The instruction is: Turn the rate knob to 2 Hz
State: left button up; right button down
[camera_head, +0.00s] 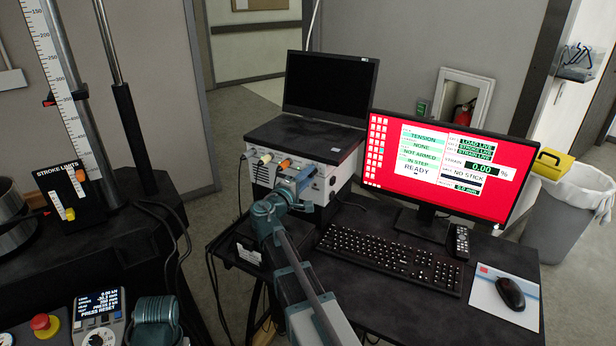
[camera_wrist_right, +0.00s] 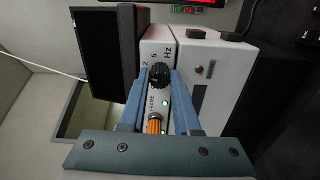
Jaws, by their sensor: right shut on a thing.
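The rate knob (camera_wrist_right: 159,75) is black and ribbed, on the white front of an instrument box (camera_head: 325,178), with "Hz" and the numbers 2 and 5 printed near it. In the right wrist view the blue fingers of my right gripper (camera_wrist_right: 159,78) lie on either side of the knob and are shut on it. In the head view my right gripper (camera_head: 297,183) reaches the front of the box and hides the knob. I cannot make out where the knob's pointer stands.
An orange plug (camera_wrist_right: 154,124) sits close beside the knob, between the fingers. A dark laptop (camera_head: 330,85) rests on the box. A red monitor (camera_head: 437,165), keyboard (camera_head: 390,258) and mouse (camera_head: 510,293) are to the right. A testing machine's panel (camera_head: 97,308) is at the lower left.

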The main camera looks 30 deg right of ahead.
jog(key=shift+m, duration=1)
jog(key=c, duration=0.6)
grip_release()
jog(key=v, duration=1.4)
